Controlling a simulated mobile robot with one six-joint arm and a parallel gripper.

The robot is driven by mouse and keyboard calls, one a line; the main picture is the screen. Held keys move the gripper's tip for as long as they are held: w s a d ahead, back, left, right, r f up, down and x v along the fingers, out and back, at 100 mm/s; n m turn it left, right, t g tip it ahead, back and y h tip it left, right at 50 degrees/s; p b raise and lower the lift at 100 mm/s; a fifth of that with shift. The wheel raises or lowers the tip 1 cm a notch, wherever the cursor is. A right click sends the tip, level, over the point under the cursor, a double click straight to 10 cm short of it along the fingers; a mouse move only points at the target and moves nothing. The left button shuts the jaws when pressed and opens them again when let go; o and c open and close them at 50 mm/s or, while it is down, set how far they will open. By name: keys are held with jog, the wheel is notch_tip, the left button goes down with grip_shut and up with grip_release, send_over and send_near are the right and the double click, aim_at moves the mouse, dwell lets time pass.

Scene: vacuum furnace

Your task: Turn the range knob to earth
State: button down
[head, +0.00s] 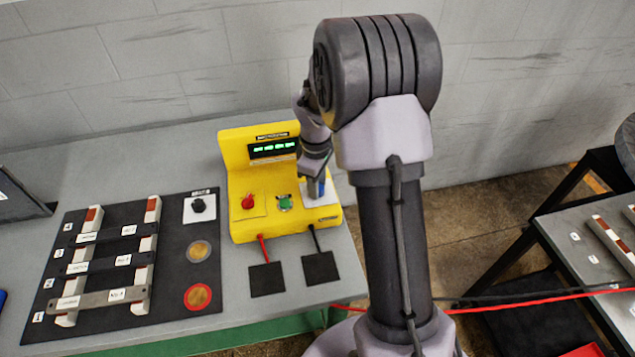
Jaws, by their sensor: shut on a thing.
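A yellow tester (288,222) with a lit green display (273,148) stands on the grey bench. My gripper (317,190) points down at this white plate and is shut on the knob there, which I take to be the range knob. The gripper hides the knob, so its pointer and setting cannot be seen. The plate's markings are too small to read.
A red and a black lead run from the tester to two black pads (267,279) (320,267) in front. A second table (575,245) stands at right.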

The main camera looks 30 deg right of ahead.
jog(key=m, duration=0.5)
jog(key=shift+m, duration=0.3)
jog(key=m, duration=0.4)
jog(key=shift+w+m+g, duration=0.1)
jog(key=shift+m+g, duration=0.2)
jog(key=shift+m, duration=0.4)
jog(key=c, duration=1)
grip_release()
jog(key=shift+c, duration=0.2)
jog(key=shift+r+p, duration=0.1)
jog(key=shift+p, duration=0.2)
notch_tip(320, 180, up, 17)
jog(key=p, duration=0.5)
jog(key=shift+w+a+r+p, duration=0.15)
jog(key=shift+a+p, duration=0.15)
jog(key=shift+a, duration=0.1)
